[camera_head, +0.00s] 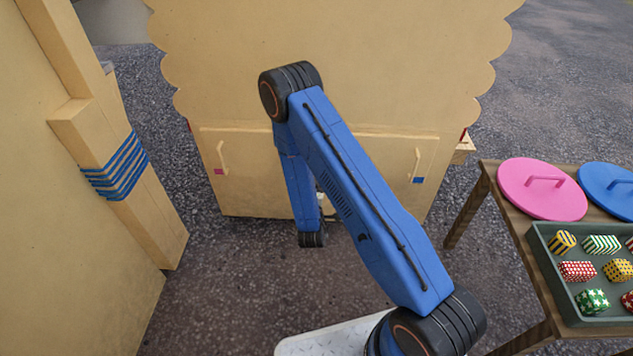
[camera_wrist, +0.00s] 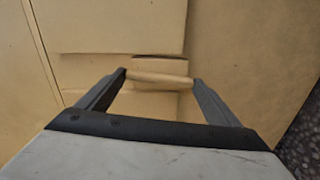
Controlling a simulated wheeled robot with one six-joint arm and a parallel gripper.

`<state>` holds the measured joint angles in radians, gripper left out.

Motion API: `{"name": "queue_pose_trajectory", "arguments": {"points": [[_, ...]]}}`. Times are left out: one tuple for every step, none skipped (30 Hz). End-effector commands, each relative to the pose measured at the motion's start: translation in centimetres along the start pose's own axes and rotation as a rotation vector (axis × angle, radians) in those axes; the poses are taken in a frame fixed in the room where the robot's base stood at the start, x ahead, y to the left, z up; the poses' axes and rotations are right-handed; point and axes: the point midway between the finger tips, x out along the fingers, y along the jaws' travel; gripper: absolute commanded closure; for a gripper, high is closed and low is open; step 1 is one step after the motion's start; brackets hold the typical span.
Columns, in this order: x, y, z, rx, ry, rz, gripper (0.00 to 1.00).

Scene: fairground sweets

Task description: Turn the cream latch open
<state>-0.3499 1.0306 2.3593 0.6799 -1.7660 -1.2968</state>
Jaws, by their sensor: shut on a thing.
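The cream latch (camera_wrist: 160,76) is a short, rounded, pale bar lying nearly level in the wrist view, in front of the cream panels. My gripper (camera_wrist: 157,81) has one dark finger at each end of the bar and is shut on it. In the head view my blue arm hides the latch and most of the gripper, low in front of the cream cabinet (camera_head: 240,180).
The cabinet front has upright handles, one by a pink square (camera_head: 219,171) and one by a blue square (camera_head: 418,180). A cream post wrapped in blue cord (camera_head: 117,172) stands at left. A wooden table at right holds a pink lid (camera_head: 535,200), a blue lid (camera_head: 610,188) and a green tray (camera_head: 556,282) of patterned sweets.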

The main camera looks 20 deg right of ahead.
Motion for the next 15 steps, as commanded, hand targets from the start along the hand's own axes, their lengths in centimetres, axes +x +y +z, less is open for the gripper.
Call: {"name": "queue_pose_trajectory", "arguments": {"points": [[-0.07, -0.08, -0.06, -0.023, 0.002, -0.002, 0.36], [-0.07, -0.09, -0.07, -0.038, 0.002, -0.002, 0.36], [-0.07, -0.09, -0.07, -0.055, 0.002, -0.002, 0.36], [-0.07, -0.09, -0.07, -0.068, 0.002, -0.002, 0.36], [-0.07, -0.10, -0.07, -0.078, 0.002, -0.002, 0.36], [-0.07, -0.10, -0.07, -0.090, 0.002, -0.002, 0.36], [-0.07, -0.10, -0.07, -0.099, 0.002, -0.002, 0.36], [-0.08, -0.11, -0.07, -0.106, 0.002, -0.002, 0.36], [-0.08, -0.11, -0.07, -0.114, 0.002, -0.002, 0.36], [-0.08, -0.11, -0.07, -0.119, 0.002, -0.002, 0.36], [-0.08, -0.11, -0.07, -0.124, 0.003, -0.002, 0.36], [-0.08, -0.12, -0.07, -0.128, 0.003, -0.002, 0.36], [-0.08, -0.12, -0.08, -0.131, 0.003, -0.002, 0.36], [-0.08, -0.12, -0.08, -0.133, 0.003, -0.003, 0.36], [-0.08, -0.12, -0.08, -0.135, 0.003, -0.003, 0.36]]}}
